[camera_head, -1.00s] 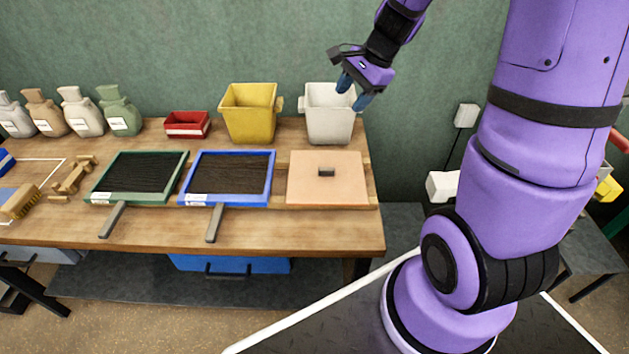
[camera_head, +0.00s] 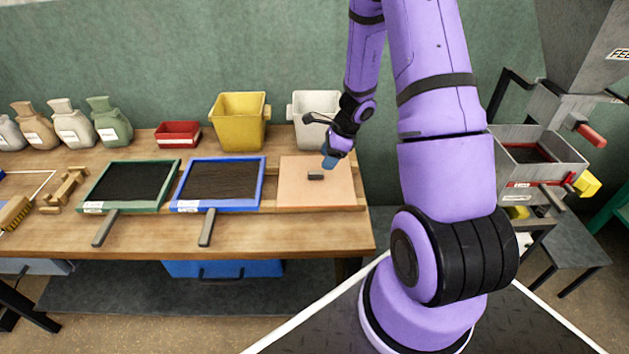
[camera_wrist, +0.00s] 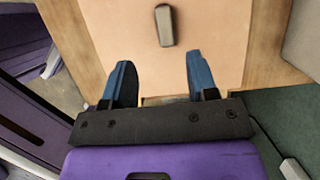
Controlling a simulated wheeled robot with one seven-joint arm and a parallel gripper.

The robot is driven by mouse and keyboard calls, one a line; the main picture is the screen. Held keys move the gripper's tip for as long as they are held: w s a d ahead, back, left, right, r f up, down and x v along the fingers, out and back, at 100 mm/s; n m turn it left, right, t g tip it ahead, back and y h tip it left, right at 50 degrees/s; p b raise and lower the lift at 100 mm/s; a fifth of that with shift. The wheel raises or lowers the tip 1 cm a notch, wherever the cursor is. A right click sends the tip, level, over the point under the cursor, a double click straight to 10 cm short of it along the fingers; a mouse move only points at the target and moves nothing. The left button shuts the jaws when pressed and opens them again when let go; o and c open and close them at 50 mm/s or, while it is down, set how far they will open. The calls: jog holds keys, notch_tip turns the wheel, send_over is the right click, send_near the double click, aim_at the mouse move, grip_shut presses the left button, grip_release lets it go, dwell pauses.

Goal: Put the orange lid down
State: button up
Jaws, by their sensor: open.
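The orange lid (camera_head: 333,194) is a flat, pale orange square with a small dark handle (camera_head: 316,176) at its middle. It lies flat at the right end of the wooden bench. In the wrist view the lid (camera_wrist: 215,30) fills the upper middle, and its grey handle (camera_wrist: 165,26) stands ahead of the fingers. My gripper (camera_head: 331,160) is by the lid's back right part. In the wrist view my gripper (camera_wrist: 158,80) is open, with two blue fingers apart and nothing between them. The handle is apart from both fingertips.
A white bin (camera_head: 313,106) and a yellow bin (camera_head: 239,108) stand behind the lid. A blue-framed tray (camera_head: 263,185) and a green-framed tray (camera_head: 85,207) lie to its left. A grey machine with a hopper (camera_head: 548,170) stands right of my arm.

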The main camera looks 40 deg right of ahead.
aim_at(316, 172)
jog(key=shift+w+x, duration=0.2)
jog(key=shift+x, duration=0.95)
jog(key=shift+w+x, duration=0.15)
jog(key=shift+x, duration=1)
jog(key=shift+w+x, duration=0.2)
jog(key=shift+x, duration=0.95)
jog(key=shift+a+r, duration=0.1)
jog(key=shift+r, duration=0.05)
grip_shut()
